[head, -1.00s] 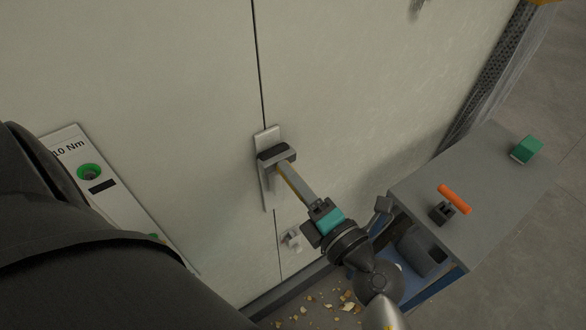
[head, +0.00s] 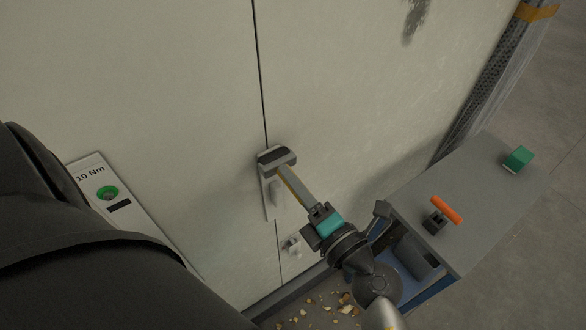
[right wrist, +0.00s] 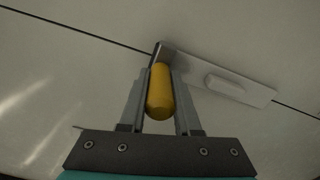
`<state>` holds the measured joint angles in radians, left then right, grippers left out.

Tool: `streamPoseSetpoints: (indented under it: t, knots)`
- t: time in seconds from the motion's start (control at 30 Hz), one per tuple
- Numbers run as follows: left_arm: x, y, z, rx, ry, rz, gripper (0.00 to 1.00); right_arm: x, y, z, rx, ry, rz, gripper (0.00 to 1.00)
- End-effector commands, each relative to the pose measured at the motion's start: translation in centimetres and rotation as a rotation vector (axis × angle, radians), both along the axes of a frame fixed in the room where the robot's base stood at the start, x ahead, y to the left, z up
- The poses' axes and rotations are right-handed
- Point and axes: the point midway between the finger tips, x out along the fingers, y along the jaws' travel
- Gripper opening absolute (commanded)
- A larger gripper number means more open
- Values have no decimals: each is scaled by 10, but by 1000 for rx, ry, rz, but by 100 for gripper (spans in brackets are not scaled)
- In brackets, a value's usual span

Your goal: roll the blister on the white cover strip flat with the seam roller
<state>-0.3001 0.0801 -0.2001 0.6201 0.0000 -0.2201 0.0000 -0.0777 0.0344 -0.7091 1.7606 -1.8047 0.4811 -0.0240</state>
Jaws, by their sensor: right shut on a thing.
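The white cover strip (head: 268,203) lies along the dark seam of the pale wall. Its blister (head: 276,192) is a raised pale lump, also seen in the right wrist view (right wrist: 223,85). My right gripper (head: 288,176) is shut on the seam roller's yellow handle (right wrist: 160,92). The roller's dark head (head: 277,157) is at the strip's upper end, covering it, above and apart from the blister. I cannot tell whether it touches the strip. My left gripper is not in view.
A grey cart (head: 455,180) at right carries an orange-handled tool (head: 446,210) and a green block (head: 518,158). A "10 Nm" panel (head: 130,205) is at left. Crumbs (head: 345,303) lie on the floor.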

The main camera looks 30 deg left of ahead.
Motion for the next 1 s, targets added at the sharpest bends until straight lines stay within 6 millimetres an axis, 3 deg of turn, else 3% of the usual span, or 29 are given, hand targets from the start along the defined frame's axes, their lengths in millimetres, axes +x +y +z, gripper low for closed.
streamPoseSetpoints:
  t: [1.0]
  knots:
    - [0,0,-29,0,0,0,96,1,2,-41,-3,-1,0,0]
